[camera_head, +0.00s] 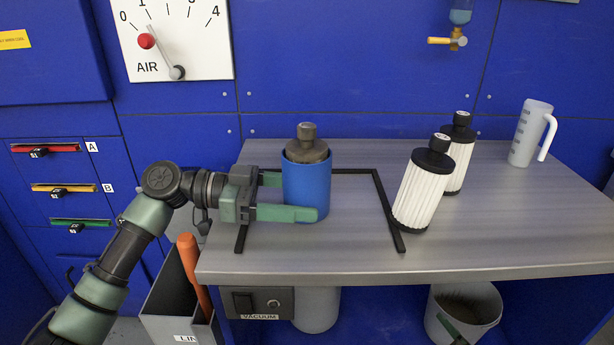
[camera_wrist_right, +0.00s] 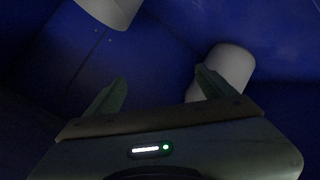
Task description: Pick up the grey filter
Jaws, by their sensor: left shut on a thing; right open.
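The grey filter (camera_head: 306,150) has a dark grey-brown top and knob. It stands upright in a blue cup (camera_head: 312,185) on the grey shelf, its lower part hidden by the cup. My left gripper (camera_head: 300,197) is shut on the blue cup, one finger in front and the other partly hidden behind it. My right gripper (camera_wrist_right: 158,90) is open and empty in the right wrist view; it does not show in the head view.
Two white pleated filters with black caps, one nearer (camera_head: 424,186) and one behind (camera_head: 460,150), stand right of the cup; the nearer leans. A black frame (camera_head: 384,200) lies on the shelf (camera_head: 500,230). A clear jug (camera_head: 528,135) stands far right. An orange handle (camera_head: 193,270) rises at the front left.

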